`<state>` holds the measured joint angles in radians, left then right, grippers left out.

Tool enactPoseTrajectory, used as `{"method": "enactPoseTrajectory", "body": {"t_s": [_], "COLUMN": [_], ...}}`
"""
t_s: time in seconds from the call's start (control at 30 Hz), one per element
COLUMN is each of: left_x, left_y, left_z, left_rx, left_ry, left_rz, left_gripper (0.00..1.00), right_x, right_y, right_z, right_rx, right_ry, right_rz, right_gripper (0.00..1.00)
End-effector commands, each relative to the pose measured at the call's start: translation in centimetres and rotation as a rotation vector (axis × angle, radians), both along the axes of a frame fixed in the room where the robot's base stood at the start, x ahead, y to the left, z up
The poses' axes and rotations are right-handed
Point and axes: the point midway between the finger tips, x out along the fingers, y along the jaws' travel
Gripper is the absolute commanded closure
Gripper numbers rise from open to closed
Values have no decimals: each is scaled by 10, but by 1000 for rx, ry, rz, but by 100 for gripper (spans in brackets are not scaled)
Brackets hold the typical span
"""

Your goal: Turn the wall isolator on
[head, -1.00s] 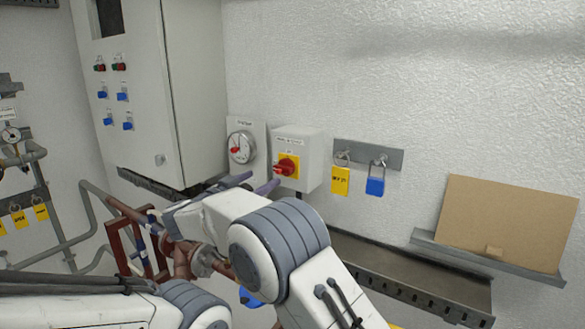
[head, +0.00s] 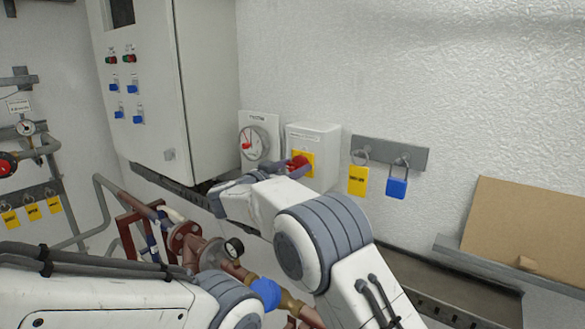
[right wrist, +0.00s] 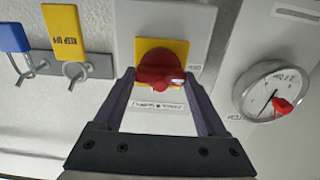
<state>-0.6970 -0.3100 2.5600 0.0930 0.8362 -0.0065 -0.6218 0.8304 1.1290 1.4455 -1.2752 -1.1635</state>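The wall isolator (head: 325,137) is a pale box on the wall with a yellow plate and a red rotary knob (head: 299,160). In the right wrist view the red knob (right wrist: 158,66) sits on its yellow plate (right wrist: 181,46), its handle lying roughly crosswise with a pale mark at the right end. My right gripper (head: 292,169) is at the box front, partly covering the knob in the head view. In the right wrist view its fingers (right wrist: 160,80) are apart, one on each side of the knob, with no clear contact. My left gripper is out of view.
A dial gauge (head: 255,143) is mounted just left of the isolator. A bracket (head: 420,154) with yellow (head: 357,181) and blue (head: 396,187) padlocks is to its right. A control cabinet (head: 205,90) stands left. Pipework (head: 205,252) and a cable tray (head: 425,275) run below.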

Motion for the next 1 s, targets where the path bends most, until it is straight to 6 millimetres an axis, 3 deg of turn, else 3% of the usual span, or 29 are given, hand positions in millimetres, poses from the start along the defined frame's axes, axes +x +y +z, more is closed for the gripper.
{"method": "enactPoseTrajectory", "body": {"t_s": [0.03, 0.1, 0.57, 1.0], "left_x": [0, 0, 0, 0], "left_y": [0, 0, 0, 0], "left_z": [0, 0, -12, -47], "left_rx": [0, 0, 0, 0], "left_ry": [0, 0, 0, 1], "left_rz": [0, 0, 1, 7], "left_gripper": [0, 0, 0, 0], "right_x": [0, 0, -1, -3], "right_y": [0, 0, 1, 1], "right_z": [0, 0, -3, -6], "right_rx": [0, 0, 87, 397], "right_ry": [0, 0, -62, -287], "right_rz": [-2, -2, -1, 0], "right_gripper": [54, 80, 81, 81]}}
